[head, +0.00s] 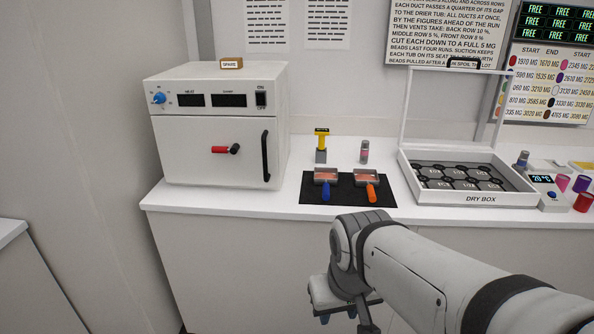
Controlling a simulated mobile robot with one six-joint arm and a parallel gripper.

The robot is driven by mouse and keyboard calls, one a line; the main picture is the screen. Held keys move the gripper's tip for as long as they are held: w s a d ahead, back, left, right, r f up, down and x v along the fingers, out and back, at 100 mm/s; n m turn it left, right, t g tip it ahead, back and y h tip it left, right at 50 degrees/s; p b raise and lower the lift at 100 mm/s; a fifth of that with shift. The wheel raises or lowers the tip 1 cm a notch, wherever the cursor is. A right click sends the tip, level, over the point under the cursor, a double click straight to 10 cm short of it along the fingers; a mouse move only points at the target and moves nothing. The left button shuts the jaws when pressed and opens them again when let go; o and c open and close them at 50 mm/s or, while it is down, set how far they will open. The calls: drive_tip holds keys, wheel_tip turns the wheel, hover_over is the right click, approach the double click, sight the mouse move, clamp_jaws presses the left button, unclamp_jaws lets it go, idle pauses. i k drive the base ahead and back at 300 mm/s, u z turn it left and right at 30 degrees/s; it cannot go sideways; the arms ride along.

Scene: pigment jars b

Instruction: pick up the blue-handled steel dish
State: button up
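The blue-handled steel dish (326,178) sits on a black mat (345,200) on the white counter, its handle pointing toward me. It seems to hold something pinkish-orange. A similar orange-handled dish (367,179) stands just to its right on the same mat, apart from it. My gripper (340,316) is low in front of the counter, below and nearer than the mat, well apart from both dishes. It points downward and is partly hidden by my own arm, so its opening is unclear.
The open dry box (470,197) is at right. The counter's front edge (240,214) lies between my gripper and the mat.

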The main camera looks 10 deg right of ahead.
sight(325, 177)
drive_tip(key=u, duration=0.05)
drive_tip(key=i, duration=1)
drive_tip(key=z, duration=0.05)
